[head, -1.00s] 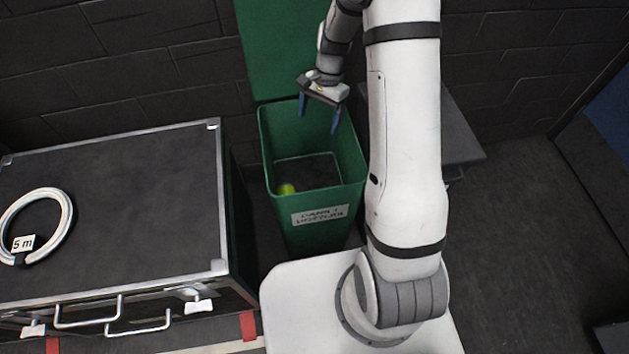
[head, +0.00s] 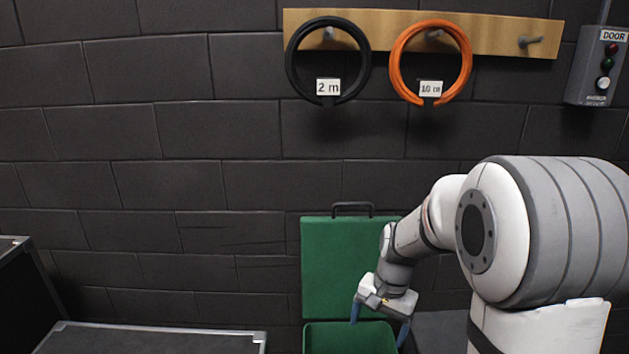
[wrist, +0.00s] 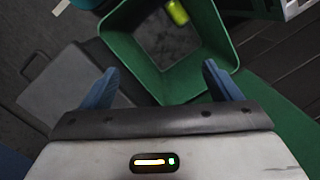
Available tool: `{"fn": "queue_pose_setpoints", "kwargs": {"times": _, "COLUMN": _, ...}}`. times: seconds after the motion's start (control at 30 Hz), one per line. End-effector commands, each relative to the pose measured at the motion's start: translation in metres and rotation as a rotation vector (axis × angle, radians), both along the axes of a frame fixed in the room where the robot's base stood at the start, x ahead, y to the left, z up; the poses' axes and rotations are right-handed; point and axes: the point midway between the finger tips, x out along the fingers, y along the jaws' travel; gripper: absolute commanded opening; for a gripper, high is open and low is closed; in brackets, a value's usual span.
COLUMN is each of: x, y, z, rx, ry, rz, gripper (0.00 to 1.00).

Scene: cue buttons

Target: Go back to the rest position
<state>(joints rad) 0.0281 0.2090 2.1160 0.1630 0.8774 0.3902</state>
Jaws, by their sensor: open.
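My gripper (head: 380,322) is open and empty, with its blue fingers pointing down over the mouth of the green bin (head: 350,338) in the head view. The bin's green lid (head: 345,265) stands open against the wall. In the wrist view the two fingers (wrist: 160,72) are spread apart with nothing between them. The bin's rim (wrist: 150,80) lies beyond them, and a yellow-green thing (wrist: 178,12) is inside. Most of the bin is out of the head view.
A black 2 m cable (head: 290,65) and an orange 10 m cable (head: 398,70) hang on a wooden rail (head: 490,35). The rail's right hook (head: 530,41) is bare. A door control box (head: 598,65) is at right. A dark case (head: 150,340) stands left of the bin.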

Motion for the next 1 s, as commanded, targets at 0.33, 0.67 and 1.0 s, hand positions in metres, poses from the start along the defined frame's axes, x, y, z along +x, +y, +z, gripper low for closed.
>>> {"fn": "queue_pose_setpoints", "kwargs": {"times": 0.33, "x": -0.096, "y": -0.007, "z": 0.134, "rx": -0.087, "ry": -0.192, "rz": 0.311, "gripper": 0.84}}
{"fn": "queue_pose_setpoints", "kwargs": {"times": 0.67, "x": -0.157, "y": -0.014, "z": 0.176, "rx": -0.164, "ry": -0.292, "rz": 0.499, "gripper": 0.84}}
{"fn": "queue_pose_setpoints", "kwargs": {"times": 1.0, "x": -0.162, "y": -0.015, "z": 0.177, "rx": -0.171, "ry": -0.298, "rz": 0.518, "gripper": 0.72}}
